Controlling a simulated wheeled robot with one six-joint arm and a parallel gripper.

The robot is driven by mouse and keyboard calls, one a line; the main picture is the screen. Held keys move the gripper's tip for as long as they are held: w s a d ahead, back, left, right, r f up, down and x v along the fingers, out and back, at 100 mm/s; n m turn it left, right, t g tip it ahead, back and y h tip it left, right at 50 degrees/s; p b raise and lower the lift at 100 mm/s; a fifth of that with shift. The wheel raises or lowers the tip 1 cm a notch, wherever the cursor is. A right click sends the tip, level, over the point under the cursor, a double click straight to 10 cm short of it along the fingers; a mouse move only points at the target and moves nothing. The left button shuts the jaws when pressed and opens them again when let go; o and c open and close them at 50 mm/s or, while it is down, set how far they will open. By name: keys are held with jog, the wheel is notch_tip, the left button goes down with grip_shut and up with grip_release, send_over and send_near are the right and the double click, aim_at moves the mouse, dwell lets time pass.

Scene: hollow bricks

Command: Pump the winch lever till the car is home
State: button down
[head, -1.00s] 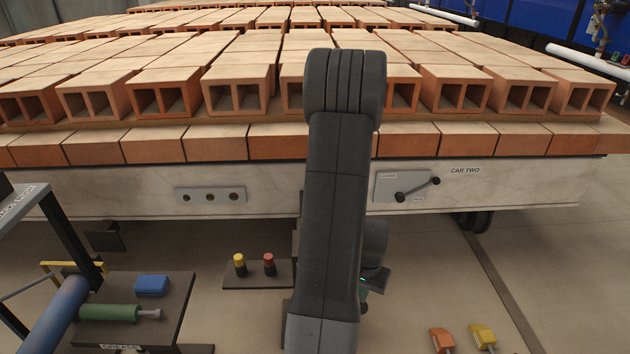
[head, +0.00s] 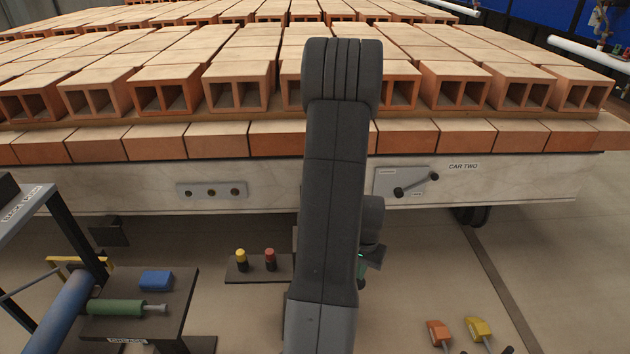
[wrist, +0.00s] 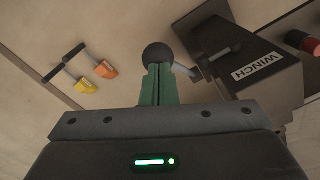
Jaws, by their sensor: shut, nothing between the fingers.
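The winch, a dark box labelled WINCH (wrist: 250,65), is at the upper right of the wrist view. A grey lever rod (wrist: 219,55) shows at the winch's left side. A black ball knob (wrist: 158,54) sits right at the tips of my gripper (wrist: 157,74). Its green fingers are together with nothing held between them; I cannot tell whether they touch the knob. In the head view my arm hides the winch and most of my gripper. The car (head: 290,182), marked CAR TWO, stands across the head view, loaded with hollow bricks (head: 236,88).
A dark stand with a green cylinder (head: 115,307) and a blue block (head: 156,281) is at lower left. A small shelf holds a yellow-topped (head: 241,258) and a red-topped piece (head: 270,259). Orange (head: 437,332) and yellow (head: 478,328) blocks with handles lie at lower right, near a floor rail (head: 495,285).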

jog(key=s+f+b, duration=0.5)
jog(key=f+b, duration=0.2)
jog(key=f, duration=0.1)
jog(key=s+f+b, duration=0.4)
jog(key=f+b, duration=0.4)
jog(key=f, duration=0.1)
jog(key=shift+s+d+f, duration=0.15)
jog(key=shift+s+f, duration=0.05)
jog(key=shift+s, duration=0.2)
dwell(0.7)
dwell(0.6)
